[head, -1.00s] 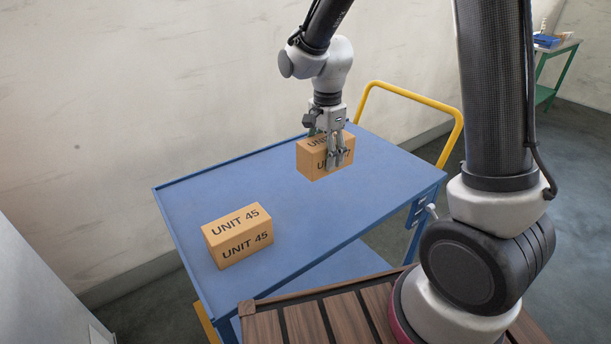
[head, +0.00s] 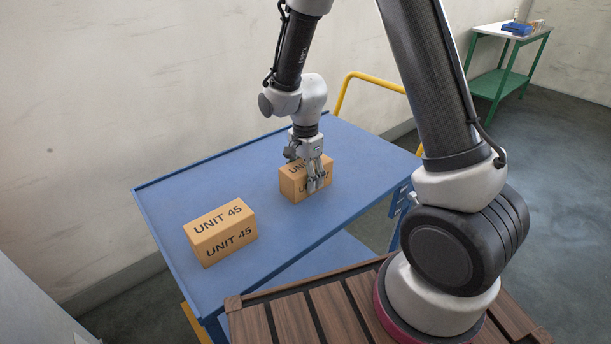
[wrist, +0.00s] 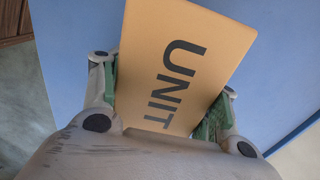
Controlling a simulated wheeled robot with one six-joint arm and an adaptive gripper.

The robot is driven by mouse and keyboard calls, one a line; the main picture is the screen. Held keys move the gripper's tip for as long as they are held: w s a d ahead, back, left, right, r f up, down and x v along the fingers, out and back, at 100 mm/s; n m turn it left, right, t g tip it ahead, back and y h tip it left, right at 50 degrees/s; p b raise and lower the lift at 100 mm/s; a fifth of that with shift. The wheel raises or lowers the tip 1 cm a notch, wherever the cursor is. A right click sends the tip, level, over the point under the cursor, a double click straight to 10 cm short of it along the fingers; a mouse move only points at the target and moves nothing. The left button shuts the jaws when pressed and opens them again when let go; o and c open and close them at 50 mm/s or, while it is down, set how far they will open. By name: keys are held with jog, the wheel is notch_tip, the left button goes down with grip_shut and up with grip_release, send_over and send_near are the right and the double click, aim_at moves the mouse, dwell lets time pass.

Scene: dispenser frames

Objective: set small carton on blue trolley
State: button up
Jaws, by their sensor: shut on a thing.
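A small orange-brown carton (head: 291,187) marked with "UNIT" lettering is in my gripper (head: 316,178) over the right part of the blue trolley (head: 239,174). My gripper is shut on it from above, with fingers on its sides. In the wrist view the carton (wrist: 185,65) sits between the two fingers, with blue trolley surface behind it. The carton looks upright and at or very near the trolley top; I cannot tell whether it touches. Another carton (head: 221,234), marked "UNIT 45", stands on the trolley's near left part.
A yellow handle (head: 343,92) rises at the trolley's far end. A brown slatted wooden surface (head: 297,322) lies in front, below my arm. A green-framed table (head: 497,82) with small items stands far right. The trolley top between the cartons is clear.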

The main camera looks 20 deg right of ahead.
jog(key=o, duration=1.3)
jog(key=shift+f, duration=0.1)
notch_tip(320, 180, up, 12)
jog(key=shift+r, duration=0.25)
jog(key=s+d+r+n+t, duration=0.1)
jog(key=s+d+r+n, duration=0.3)
jog(key=s, duration=0.3)
jog(key=s+d+r+n+t, duration=0.1)
jog(key=s+d+r+n, duration=0.4)
jog(key=s+d+r, duration=0.1)
jog(key=s+d+r+n+t, duration=0.2)
jog(key=s+d+r+n, duration=0.2)
jog(key=s, duration=0.5)
jog(key=shift+d+r+n, duration=0.3)
jog(key=shift+d+r, duration=0.15)
jog(key=shift+r, duration=0.05)
